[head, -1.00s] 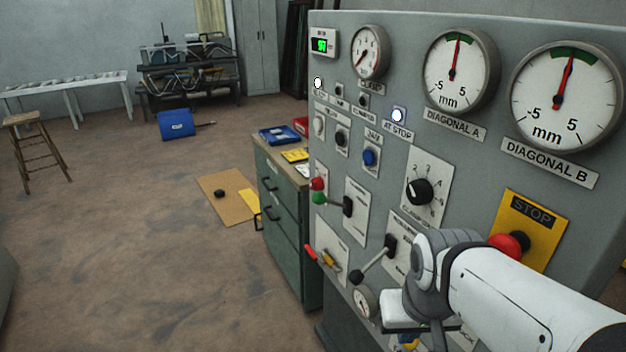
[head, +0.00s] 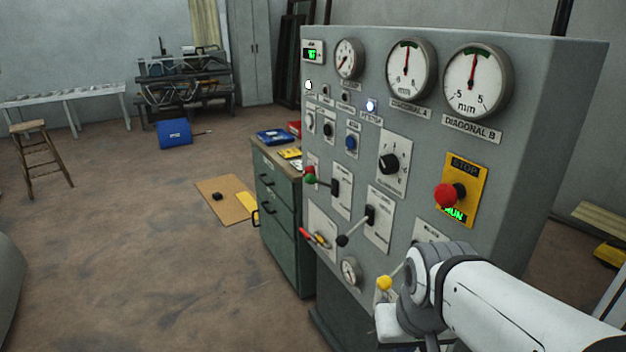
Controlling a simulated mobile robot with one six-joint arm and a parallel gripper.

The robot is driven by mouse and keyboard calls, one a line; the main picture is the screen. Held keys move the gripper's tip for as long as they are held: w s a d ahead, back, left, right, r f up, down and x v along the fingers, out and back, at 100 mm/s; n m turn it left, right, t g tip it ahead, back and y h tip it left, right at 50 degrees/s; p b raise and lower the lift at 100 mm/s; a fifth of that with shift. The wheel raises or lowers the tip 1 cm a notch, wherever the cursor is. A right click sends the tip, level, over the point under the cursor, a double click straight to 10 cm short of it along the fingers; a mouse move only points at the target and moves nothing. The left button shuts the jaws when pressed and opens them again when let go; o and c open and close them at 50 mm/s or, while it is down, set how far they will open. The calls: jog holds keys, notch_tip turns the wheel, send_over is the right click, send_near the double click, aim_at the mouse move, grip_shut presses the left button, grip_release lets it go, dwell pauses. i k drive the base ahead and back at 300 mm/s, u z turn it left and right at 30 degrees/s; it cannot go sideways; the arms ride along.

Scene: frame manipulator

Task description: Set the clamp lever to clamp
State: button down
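The grey control panel (head: 540,80) carries several levers, and their small labels are too blurred to tell which is the clamp lever. One lever with a black ball knob (head: 342,240) slants down left from its plate (head: 384,205). Another, with red and green at its end (head: 310,175), points left from a plate above it. A lever with a yellow ball knob (head: 384,283) sits low on the panel, just left of my wrist in the picture. My gripper (head: 394,322) is at the lower right in front of the panel; its fingertips are not clearly visible.
A red stop button (head: 447,195) sits on a yellow plate with a green lit RUN sign. Red and yellow handles (head: 312,236) are at the panel's lower left. A green drawer cabinet (head: 280,215) stands beside the panel. The floor to the left is mostly clear.

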aim_at(310, 179)
jog(key=z, duration=0.1)
jog(key=k, duration=0.4)
jog(key=u, duration=1.7)
jog(key=i, duration=1.1)
jog(key=z, duration=1.85)
jog(key=i, duration=1)
